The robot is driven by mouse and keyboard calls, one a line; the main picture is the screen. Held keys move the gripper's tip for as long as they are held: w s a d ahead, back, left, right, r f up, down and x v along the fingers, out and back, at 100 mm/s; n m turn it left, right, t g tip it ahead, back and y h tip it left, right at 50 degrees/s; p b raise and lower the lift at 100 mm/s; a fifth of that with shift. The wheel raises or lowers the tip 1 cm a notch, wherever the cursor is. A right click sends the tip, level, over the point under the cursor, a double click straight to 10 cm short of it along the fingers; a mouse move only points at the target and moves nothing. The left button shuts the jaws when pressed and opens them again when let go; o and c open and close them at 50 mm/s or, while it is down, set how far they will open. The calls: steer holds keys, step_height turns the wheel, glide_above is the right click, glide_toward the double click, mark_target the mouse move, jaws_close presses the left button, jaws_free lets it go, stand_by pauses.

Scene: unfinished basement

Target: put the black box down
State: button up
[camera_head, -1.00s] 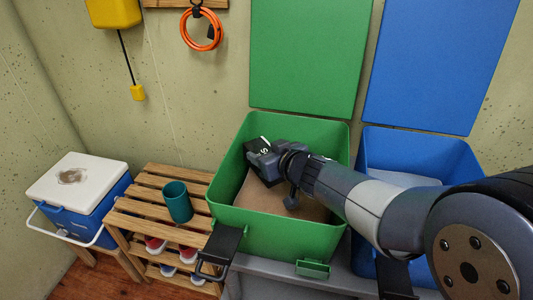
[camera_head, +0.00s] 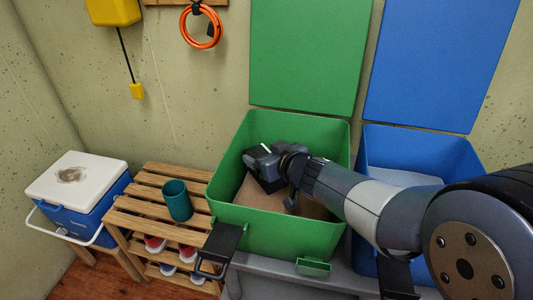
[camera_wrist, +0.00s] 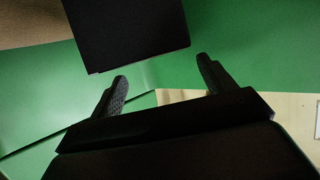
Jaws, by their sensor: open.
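The black box (camera_head: 267,184) is inside the green bin (camera_head: 290,233), over its brown bottom, partly hidden by my gripper (camera_head: 257,157). In the wrist view the black box (camera_wrist: 128,30) shows as a dark block just beyond the fingertips. My gripper (camera_wrist: 163,70) is open there, its two fingers spread wide with nothing between them. The box looks apart from both fingers. Whether it rests fully on the bottom of the bin is hard to tell.
A blue bin (camera_head: 425,157) stands right of the green one, beneath my arm. A slatted wooden rack (camera_head: 150,211) with a teal cup (camera_head: 177,200) stands on the left, beside a blue and white cooler (camera_head: 82,195). Green and blue panels stand behind the bins.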

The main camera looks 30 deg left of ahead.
steer(key=shift+r, duration=0.5)
steer(key=p+v, duration=0.2)
steer(key=v, duration=0.4)
steer(key=shift+d+r, duration=0.1)
steer(key=shift+r, duration=0.15)
steer(key=shift+s+d+r+p, duration=0.1)
steer(key=shift+s+d+p, duration=0.25)
steer(key=shift+d, duration=0.2)
steer(key=shift+c, duration=0.4)
